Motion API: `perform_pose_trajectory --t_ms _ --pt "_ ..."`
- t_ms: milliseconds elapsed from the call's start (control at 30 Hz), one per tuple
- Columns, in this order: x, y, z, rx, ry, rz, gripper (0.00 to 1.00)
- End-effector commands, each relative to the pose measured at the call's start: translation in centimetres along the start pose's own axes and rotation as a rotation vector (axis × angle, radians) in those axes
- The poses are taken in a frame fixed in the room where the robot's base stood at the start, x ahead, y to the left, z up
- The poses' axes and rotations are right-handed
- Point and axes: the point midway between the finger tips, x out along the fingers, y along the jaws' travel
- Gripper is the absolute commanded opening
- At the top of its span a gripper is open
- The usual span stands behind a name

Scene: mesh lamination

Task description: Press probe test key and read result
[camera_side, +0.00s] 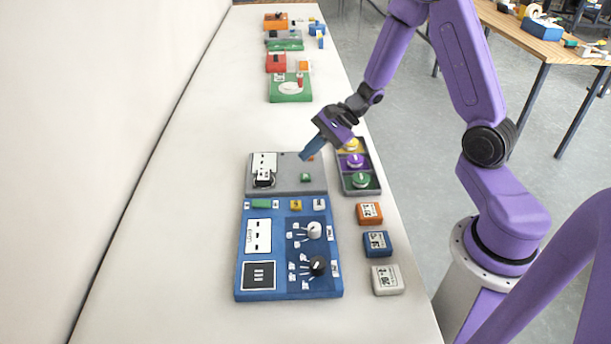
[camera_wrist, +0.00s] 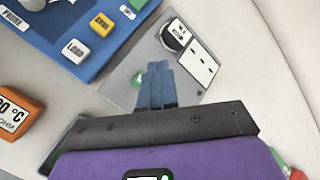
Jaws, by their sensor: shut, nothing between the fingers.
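The grey probe unit (camera_side: 286,183) lies flat behind the blue panel. On it are a white display card (camera_side: 265,162) with dark marks, a round black-and-white part (camera_side: 264,179) and a small green key (camera_side: 305,177). My gripper (camera_side: 304,157) is shut and empty, its blue fingertips pointing down over the unit's far right part, on the far side of the green key. In the wrist view the blue fingers (camera_wrist: 154,72) are together over the grey surface. A bit of green (camera_wrist: 139,78) shows just left of them. The display's marks (camera_wrist: 199,62) are too small to read.
The blue panel (camera_side: 240,272) with knobs and keys adjoins the unit. A tray (camera_side: 375,186) of yellow, purple and green round pieces stands to the right. Orange (camera_side: 369,213), blue (camera_side: 377,243) and white (camera_side: 386,279) blocks line the table's right side. The left tabletop is clear.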

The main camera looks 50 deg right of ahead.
Motion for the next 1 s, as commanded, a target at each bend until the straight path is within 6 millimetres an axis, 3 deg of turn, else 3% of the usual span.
perform_pose_trajectory --t_ms 333,1000 --pt "2.2 1.6 -1.6 0.000 0.000 0.001 0.00" --pt "2.4 1.8 -1.8 -0.001 0.001 0.000 0.00"
